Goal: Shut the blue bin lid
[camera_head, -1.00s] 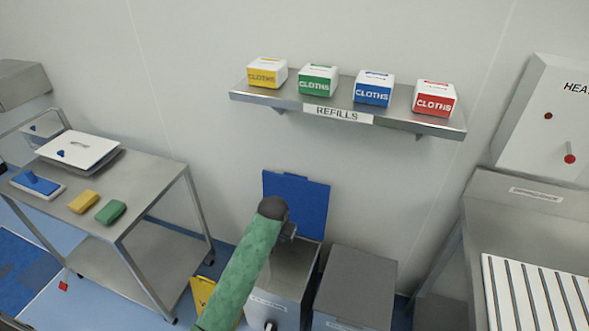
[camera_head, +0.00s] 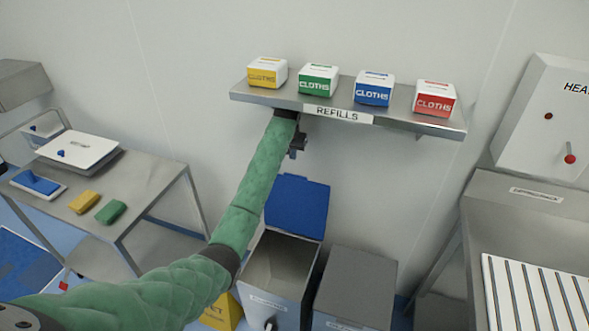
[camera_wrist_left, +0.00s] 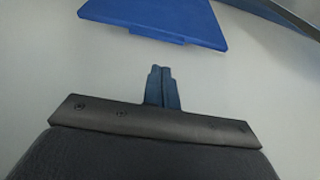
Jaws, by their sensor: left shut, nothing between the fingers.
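The blue bin lid (camera_head: 297,207) stands open, tilted up against the wall behind a grey bin (camera_head: 276,266) whose open top shows its inside. My left gripper (camera_head: 298,146) is above the lid, just below the shelf, apart from the lid. In the left wrist view the gripper fingers (camera_wrist_left: 162,87) are together and empty, and the blue lid (camera_wrist_left: 165,20) lies beyond them at the top of the picture. My green sleeved left arm hides part of the bin's left side. My right gripper is not in view.
A steel shelf (camera_head: 400,117) with several cloth boxes hangs right above my left gripper. A second bin with a grey closed lid (camera_head: 355,282) stands at the right. A steel trolley (camera_head: 150,190) is at the left. A yellow floor sign (camera_head: 225,314) is beside the bin.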

